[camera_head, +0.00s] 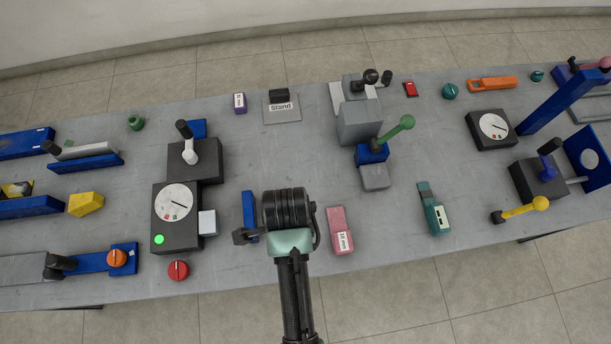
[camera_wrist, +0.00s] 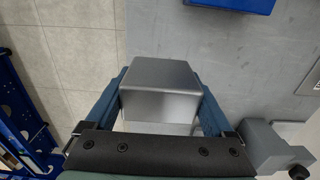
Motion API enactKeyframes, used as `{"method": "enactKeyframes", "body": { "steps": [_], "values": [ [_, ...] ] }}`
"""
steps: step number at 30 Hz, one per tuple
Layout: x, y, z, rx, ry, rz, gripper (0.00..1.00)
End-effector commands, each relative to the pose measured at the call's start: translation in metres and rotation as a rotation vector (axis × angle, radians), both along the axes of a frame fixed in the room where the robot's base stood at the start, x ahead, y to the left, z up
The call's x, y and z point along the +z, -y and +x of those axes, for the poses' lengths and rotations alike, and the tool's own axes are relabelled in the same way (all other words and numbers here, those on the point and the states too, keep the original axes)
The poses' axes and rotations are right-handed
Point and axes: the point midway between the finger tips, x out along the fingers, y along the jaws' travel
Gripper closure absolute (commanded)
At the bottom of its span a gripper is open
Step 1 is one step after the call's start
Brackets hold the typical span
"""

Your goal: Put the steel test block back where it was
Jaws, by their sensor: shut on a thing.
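The steel test block (camera_wrist: 160,80) is a smooth grey metal block, seen between my gripper's two blue fingers in the wrist view. My gripper (camera_wrist: 160,108) is shut on it, one finger along each side. In the head view my arm's black wrist (camera_head: 286,208) stands over the front of the table, and it hides the block and the fingertips. In the wrist view the block overlaps the table's edge, with floor showing to its left. Its height above the table I cannot tell.
A black dial box (camera_head: 175,215) is farther left. A plate marked Stand (camera_head: 282,113) lies at the back. Bare grey table (camera_head: 285,155) lies between wrist and plate.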

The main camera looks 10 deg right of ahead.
Motion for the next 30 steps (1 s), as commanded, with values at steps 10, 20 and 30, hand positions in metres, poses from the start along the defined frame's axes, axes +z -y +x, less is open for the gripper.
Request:
{"method": "enactKeyframes", "body": {
  "steps": [10, 20, 30],
  "values": [
    [-0.05, 0.0, 0.0, -0.001, -0.001, 0.0, 1.0],
    [-0.088, 0.0, 0.0, -0.001, -0.001, 0.001, 1.0],
    [-0.094, 0.0, 0.0, -0.001, 0.002, 0.0, 1.0]
  ]
}}
